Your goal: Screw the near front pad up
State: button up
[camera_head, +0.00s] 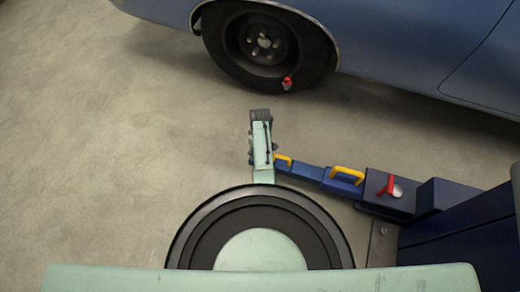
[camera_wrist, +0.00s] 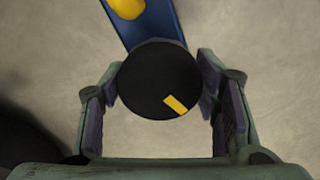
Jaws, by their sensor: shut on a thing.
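The near front pad (camera_wrist: 158,72) is a round black disc with a yellow mark on its top, at the end of a blue lift arm (camera_wrist: 152,28). My gripper (camera_wrist: 158,84) is shut on the pad, with one finger on its left side and one on its right. The yellow mark points toward the lower right in the wrist view. In the head view the blue lift arm (camera_head: 310,172) runs left from the lift post to my own pale green arm, which hides the pad. The pad's screw stem is hidden beneath the disc.
A blue car (camera_head: 400,45) stands at the back, its front wheel (camera_head: 262,45) beyond my arm. A red piece (camera_head: 287,83) shows at the tyre. The blue lift post (camera_head: 460,235) is at right. Bare concrete floor lies open at left.

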jog(key=n, duration=0.3)
jog(key=shift+s+f+n, duration=0.15)
jog(key=shift+n, duration=0.25)
jog(key=n+p, duration=0.1)
jog(key=n, duration=0.2)
jog(key=shift+n, duration=0.3)
jog(key=n, duration=0.6)
jog(key=shift+c, duration=0.2)
jog(key=o, duration=0.9)
jog(key=shift+o, duration=1.4)
